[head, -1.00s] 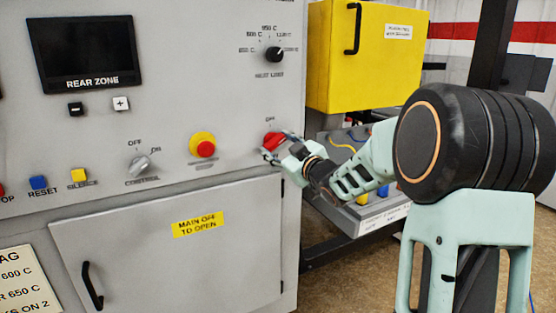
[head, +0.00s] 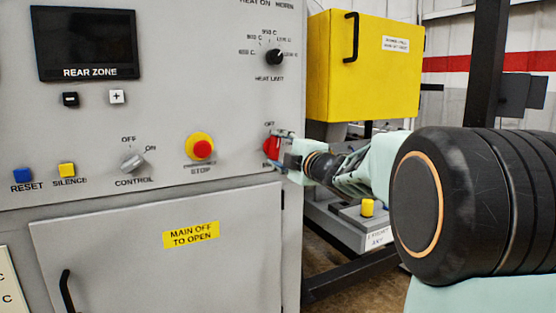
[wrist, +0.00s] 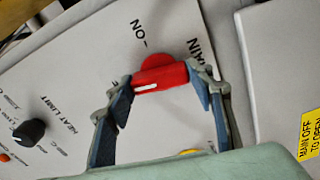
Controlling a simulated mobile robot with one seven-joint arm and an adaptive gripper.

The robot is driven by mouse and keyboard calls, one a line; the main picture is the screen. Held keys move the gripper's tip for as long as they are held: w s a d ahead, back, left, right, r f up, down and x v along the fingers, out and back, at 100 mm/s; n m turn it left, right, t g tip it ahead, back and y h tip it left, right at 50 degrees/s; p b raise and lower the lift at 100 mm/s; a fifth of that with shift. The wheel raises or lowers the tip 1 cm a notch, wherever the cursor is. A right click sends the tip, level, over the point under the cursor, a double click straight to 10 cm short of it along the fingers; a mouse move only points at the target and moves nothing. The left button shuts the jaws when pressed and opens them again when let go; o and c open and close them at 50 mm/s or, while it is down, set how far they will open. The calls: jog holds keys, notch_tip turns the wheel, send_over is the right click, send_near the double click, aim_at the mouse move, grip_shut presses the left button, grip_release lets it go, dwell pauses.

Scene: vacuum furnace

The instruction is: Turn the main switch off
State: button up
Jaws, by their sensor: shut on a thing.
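The main switch is a red rotary handle (head: 271,145) low on the right edge of the grey panel, with an OFF label above it. In the wrist view the red handle (wrist: 160,76) has a white mark at its left end, and the words ON and MAIN stand near it. My gripper (wrist: 165,84) is shut on the handle, one finger at each end. In the head view my gripper (head: 281,150) reaches the switch from the right and hides part of it.
A yellow-ringed red stop button (head: 201,149) and a grey control knob (head: 132,161) sit left of the switch. The heat limit knob (head: 274,57) is above. A yellow box (head: 364,75) stands right of the panel. A closed cabinet door (head: 120,270) is below.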

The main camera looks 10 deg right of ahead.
jog(key=shift+f+n+b, duration=0.1)
jog(key=shift+n+b, duration=0.5)
jog(key=shift+n, duration=0.2)
jog(key=o, duration=1.2)
jog(key=shift+c, duration=0.2)
jog(key=shift+s, duration=0.1)
jog(key=v, duration=1.2)
